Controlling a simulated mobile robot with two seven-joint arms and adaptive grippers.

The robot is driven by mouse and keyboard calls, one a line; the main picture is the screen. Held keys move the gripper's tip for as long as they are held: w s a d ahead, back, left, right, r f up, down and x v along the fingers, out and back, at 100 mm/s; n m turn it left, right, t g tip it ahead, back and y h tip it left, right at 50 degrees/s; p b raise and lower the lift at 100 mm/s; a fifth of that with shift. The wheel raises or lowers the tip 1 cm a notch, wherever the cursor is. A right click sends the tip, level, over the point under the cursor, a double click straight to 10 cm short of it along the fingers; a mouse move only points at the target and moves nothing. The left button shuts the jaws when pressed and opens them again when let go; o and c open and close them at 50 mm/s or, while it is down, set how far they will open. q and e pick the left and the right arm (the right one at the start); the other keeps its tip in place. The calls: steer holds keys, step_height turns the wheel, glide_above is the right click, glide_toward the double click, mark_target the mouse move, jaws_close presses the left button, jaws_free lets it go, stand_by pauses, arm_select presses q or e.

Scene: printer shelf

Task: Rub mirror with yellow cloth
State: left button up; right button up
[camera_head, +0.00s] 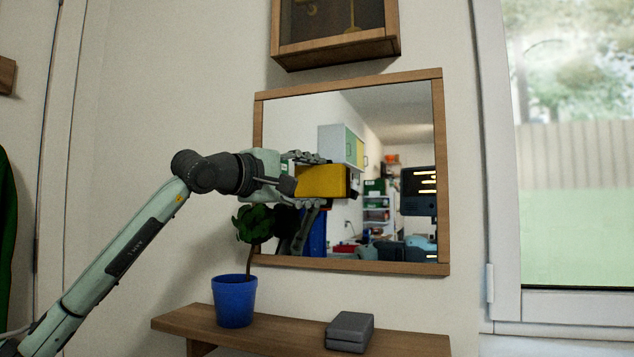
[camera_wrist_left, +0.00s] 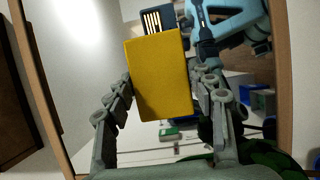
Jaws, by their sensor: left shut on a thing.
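The mirror (camera_head: 380,120) hangs on the wall in a wooden frame and shows reflections of a room with shelves and of my own body. My left gripper (camera_head: 308,180) is in front of the mirror's left half, shut on the yellow cloth (camera_head: 322,181). The cloth looks like a flat rectangular block. In the left wrist view the yellow cloth (camera_wrist_left: 160,75) sits between the two fingers of the left gripper (camera_wrist_left: 165,95), with the mirror (camera_wrist_left: 85,45) behind it. I cannot tell whether the cloth touches the glass. My right gripper is not clearly in view.
A blue pot (camera_head: 234,300) with a small plant (camera_head: 254,224) stands on a wooden shelf (camera_head: 275,336) below my left gripper. A grey box (camera_head: 349,331) lies farther right on that shelf. A wooden box frame (camera_head: 335,40) hangs above the mirror. A window (camera_head: 570,150) is at the right.

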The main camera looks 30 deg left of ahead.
arm_select(q)
steer(key=shift+s+f+b, duration=0.1)
steer(key=shift+s+b, duration=0.2)
steer(key=shift+s, duration=0.15)
steer(key=s, duration=0.1)
steer(key=s+d+b, duration=0.1)
steer(key=s, duration=0.1)
steer(key=shift+s, duration=0.15)
steer(key=shift+s+d, duration=0.2)
steer(key=shift+s, duration=0.6)
steer(key=shift+b, duration=0.3)
steer(key=s, duration=0.3)
steer(key=shift+d+b, duration=0.35)
